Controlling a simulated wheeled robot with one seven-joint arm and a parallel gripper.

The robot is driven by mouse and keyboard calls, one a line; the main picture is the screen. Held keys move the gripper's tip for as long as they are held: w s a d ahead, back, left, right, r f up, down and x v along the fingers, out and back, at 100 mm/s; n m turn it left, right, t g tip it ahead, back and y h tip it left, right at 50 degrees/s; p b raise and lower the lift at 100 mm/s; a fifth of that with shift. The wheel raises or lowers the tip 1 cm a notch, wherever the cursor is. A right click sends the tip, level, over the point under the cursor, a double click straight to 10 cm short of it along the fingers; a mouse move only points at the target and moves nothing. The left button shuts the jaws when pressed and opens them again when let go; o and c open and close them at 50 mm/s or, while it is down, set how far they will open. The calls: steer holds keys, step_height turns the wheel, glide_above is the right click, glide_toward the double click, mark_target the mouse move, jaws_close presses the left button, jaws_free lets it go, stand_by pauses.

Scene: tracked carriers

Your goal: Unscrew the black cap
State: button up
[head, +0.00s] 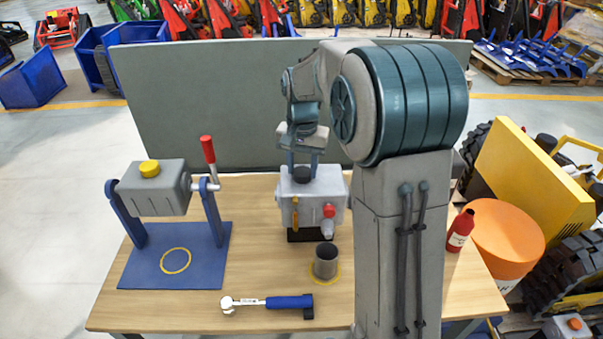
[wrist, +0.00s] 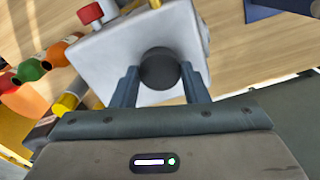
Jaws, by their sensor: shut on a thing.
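The black cap (wrist: 160,68) sits on top of a grey box-shaped housing (wrist: 112,62). In the head view the cap (head: 302,174) shows between my gripper's fingers, on top of the housing (head: 312,203). My gripper (head: 303,172) points down from above, and in the wrist view its two fingers (wrist: 160,75) are shut on the cap, one on each side. The housing stands upright near the middle of the table and also bears a red cap (head: 329,211) and a yellow part (head: 295,213). I cannot tell whether the cap is loose.
A grey cup (head: 326,261) and a blue-handled wrench (head: 267,303) lie in front on the wooden table (head: 180,318). A blue stand (head: 140,272) holds a grey block with a yellow cap at left. A red bottle (head: 460,229) stands at right. A grey panel (head: 200,100) rises behind.

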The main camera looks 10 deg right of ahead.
steer(key=n, duration=0.4)
steer(key=shift+n, duration=0.4)
steer(key=n, duration=0.3)
steer(key=shift+n+p, duration=0.4)
steer(key=o, duration=0.8)
steer(key=shift+o, duration=0.2)
